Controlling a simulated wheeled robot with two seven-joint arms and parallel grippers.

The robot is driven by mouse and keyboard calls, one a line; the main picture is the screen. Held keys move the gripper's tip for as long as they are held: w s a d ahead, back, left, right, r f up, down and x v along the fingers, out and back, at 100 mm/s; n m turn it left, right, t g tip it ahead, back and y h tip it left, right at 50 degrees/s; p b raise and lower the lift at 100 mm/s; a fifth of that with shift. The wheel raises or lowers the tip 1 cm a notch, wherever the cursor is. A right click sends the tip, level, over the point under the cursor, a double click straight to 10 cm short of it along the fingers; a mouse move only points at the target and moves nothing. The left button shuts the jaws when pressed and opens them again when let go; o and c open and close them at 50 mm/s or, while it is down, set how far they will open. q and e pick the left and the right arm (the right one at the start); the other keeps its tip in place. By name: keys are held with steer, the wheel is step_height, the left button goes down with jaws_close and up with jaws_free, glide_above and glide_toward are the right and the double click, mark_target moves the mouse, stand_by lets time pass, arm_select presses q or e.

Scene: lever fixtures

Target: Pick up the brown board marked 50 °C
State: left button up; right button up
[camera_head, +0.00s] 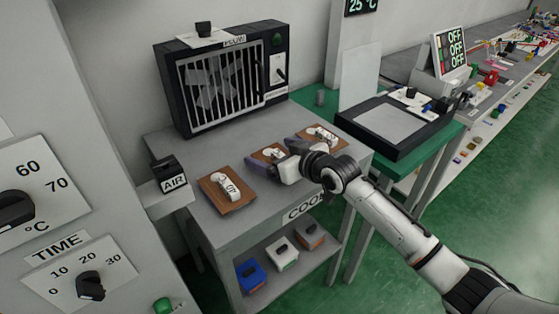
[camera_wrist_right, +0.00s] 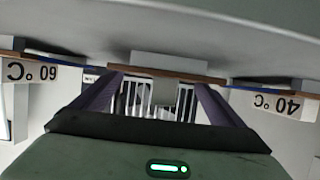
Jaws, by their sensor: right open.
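Three brown boards with white pieces on them stand in a row on the grey table: a left one (camera_head: 226,190), a middle one (camera_head: 268,153) and a right one (camera_head: 322,137). My right gripper (camera_head: 275,158) is open, with its purple fingers at the middle board. The upside-down right wrist view shows the brown edge of this board (camera_wrist_right: 165,69) between the fingers (camera_wrist_right: 160,95). Its marking is not readable. The neighbouring boards there carry the labels 60 °C (camera_wrist_right: 32,73) at left and 40 °C (camera_wrist_right: 280,103) at right. My left gripper is out of view.
A black caged fan (camera_head: 225,75) stands at the back of the table. A box marked AIR (camera_head: 170,175) is at its left edge. A green table with a black-framed tray (camera_head: 395,128) is at the right. Small boxes (camera_head: 282,253) lie on the lower shelf.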

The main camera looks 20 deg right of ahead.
steer(key=shift+w+a+f, duration=0.15)
steer(key=shift+w+f, duration=0.05)
steer(key=shift+w, duration=0.25)
steer(key=c, duration=1.2)
